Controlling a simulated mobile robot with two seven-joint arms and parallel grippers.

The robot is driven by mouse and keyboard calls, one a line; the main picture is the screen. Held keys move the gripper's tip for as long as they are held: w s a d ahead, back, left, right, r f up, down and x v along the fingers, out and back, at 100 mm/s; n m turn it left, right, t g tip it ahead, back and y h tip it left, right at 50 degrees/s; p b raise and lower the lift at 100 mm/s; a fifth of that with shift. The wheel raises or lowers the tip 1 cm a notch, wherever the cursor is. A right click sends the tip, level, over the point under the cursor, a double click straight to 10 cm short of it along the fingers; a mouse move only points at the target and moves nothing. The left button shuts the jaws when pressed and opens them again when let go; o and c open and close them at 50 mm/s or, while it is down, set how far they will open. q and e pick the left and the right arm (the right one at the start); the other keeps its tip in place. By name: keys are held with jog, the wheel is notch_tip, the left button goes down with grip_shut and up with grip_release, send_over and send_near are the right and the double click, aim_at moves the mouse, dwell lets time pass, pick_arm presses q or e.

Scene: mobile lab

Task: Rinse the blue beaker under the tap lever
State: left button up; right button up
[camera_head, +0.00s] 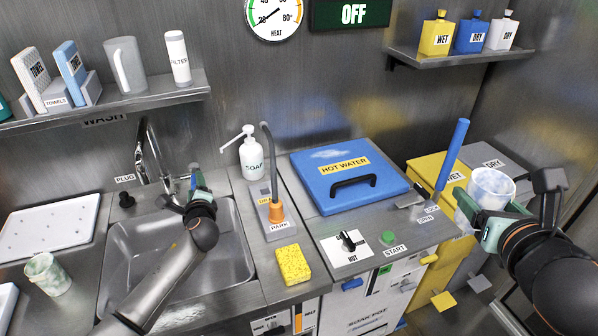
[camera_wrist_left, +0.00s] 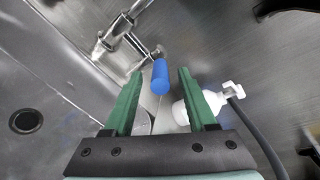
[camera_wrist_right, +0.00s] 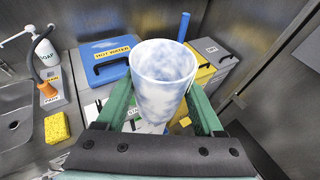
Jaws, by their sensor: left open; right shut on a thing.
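My right gripper (camera_head: 493,228) is shut on a translucent beaker with cloudy white and pale blue patches (camera_head: 490,188), held upright at the right, away from the sink; it also fills the middle of the right wrist view (camera_wrist_right: 163,80). My left gripper (camera_head: 198,187) is open over the back of the sink (camera_head: 180,265), beside the tap (camera_head: 152,150). In the left wrist view the tap lever's blue handle (camera_wrist_left: 160,77) shows between the fingertips, with no clear contact. The head view mostly hides the lever behind the gripper.
A greenish, stained beaker (camera_head: 48,273) stands left of the sink. The soap bottle (camera_head: 252,155), parked hose (camera_head: 272,180) and yellow sponge (camera_head: 293,264) are right of it. The blue hot water lid (camera_head: 345,190) and an upright blue lever (camera_head: 453,155) lie between the arms.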

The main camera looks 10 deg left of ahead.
aim_at(194, 176)
pick_arm(q)
jog(key=shift+x, duration=1.3)
grip_shut()
dwell(0.5)
